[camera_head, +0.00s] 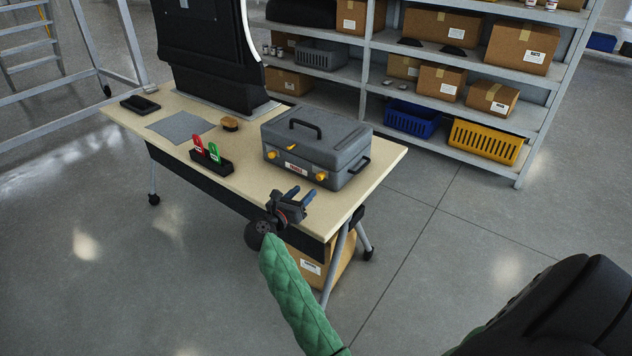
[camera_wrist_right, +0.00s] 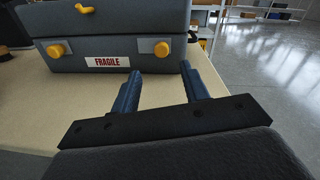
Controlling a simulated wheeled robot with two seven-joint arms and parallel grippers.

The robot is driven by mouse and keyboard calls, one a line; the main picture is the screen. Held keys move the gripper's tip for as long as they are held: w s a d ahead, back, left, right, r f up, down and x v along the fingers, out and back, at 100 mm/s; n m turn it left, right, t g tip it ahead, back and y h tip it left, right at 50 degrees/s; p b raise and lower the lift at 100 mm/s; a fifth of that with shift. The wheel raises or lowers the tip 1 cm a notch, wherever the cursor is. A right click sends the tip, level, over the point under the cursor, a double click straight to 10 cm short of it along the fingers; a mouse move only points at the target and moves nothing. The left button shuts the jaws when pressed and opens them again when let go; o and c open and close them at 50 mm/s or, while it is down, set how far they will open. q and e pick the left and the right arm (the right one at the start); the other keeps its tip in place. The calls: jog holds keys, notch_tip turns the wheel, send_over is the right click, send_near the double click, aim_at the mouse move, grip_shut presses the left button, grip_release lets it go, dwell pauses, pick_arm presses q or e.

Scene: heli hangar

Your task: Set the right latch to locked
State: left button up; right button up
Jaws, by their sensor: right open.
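A grey case (camera_head: 312,140) with a closed lid and a black top handle stands on the table. Its front carries a FRAGILE label (camera_wrist_right: 108,62) between two yellow latch knobs. The right latch (camera_head: 320,177) shows as a round yellow knob on a grey plate, also in the wrist view (camera_wrist_right: 161,49). The left latch (camera_head: 272,156) looks alike; I cannot tell their settings. My right gripper (camera_head: 301,193) is open and empty in front of the case, apart from it. In the wrist view its blue fingers (camera_wrist_right: 160,74) point toward the right latch. My left gripper is not in view.
A yellow piece (camera_head: 290,142) sits on the case front, higher up. Left of the case are a black holder (camera_head: 212,163) with red and green tags, a brush (camera_head: 230,124) and a grey cloth (camera_head: 180,130). Shelves (camera_head: 535,110) with boxes stand behind.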

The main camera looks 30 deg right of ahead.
aim_at(319, 178)
jog(key=shift+s+m, duration=0.15)
jog(key=shift+m, duration=0.15)
jog(key=shift+w+d+r, duration=0.1)
jog(key=shift+w+d, duration=0.15)
jog(key=shift+d, duration=0.25)
jog(key=p+x, duration=0.1)
jog(key=x, duration=0.4)
jog(key=shift+d+p, duration=0.2)
jog(key=shift+p, duration=0.1)
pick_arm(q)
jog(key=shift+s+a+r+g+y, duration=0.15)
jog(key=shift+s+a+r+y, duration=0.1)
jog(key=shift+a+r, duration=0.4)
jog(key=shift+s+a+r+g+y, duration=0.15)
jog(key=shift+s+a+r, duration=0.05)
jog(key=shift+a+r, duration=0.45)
pick_arm(e)
jog(key=shift+w+d, duration=0.3)
jog(key=shift+d, duration=0.3)
jog(key=shift+c, duration=0.3)
